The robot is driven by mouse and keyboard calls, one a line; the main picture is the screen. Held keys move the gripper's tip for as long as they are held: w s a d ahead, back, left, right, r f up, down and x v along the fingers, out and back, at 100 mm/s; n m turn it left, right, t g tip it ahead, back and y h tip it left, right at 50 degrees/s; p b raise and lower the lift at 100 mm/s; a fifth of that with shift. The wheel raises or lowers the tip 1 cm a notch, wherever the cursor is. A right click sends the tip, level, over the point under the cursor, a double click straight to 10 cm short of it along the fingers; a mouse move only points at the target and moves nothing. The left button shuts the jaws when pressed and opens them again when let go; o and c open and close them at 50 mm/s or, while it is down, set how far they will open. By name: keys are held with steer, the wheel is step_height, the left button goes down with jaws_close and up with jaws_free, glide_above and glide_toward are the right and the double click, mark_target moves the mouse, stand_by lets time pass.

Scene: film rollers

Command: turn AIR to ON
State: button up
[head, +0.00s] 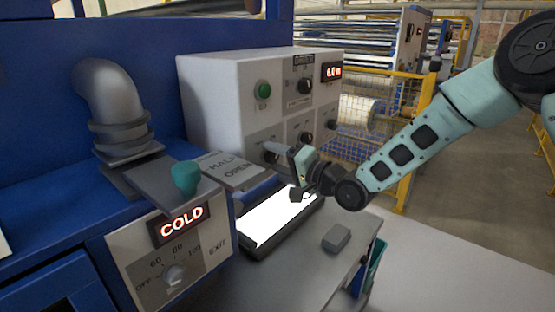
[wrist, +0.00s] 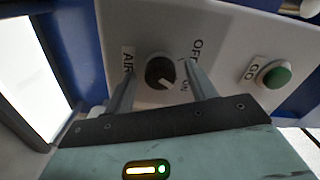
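The AIR knob (wrist: 160,72) is a round black dial on a white panel, with a white pointer mark. In the wrist view the mark points down and right, towards the ON label (wrist: 184,86); the OFF label (wrist: 196,46) is higher. My gripper (wrist: 160,80) is open, with one finger on each side of the knob; I cannot tell whether they touch it. In the head view my gripper (head: 274,151) is at the lower left of the white control box (head: 215,95) and hides the knob there.
A green GO button (wrist: 276,75) is on the same panel; it also shows in the head view (head: 263,90). Several other knobs are close to my gripper's right. A bright light panel (head: 280,215) lies below, with a small grey block (head: 336,238) beside it.

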steer(key=b+v, duration=0.4)
steer(key=v, duration=1.3)
steer(key=shift+s, duration=0.2)
steer(key=shift+d, duration=0.15)
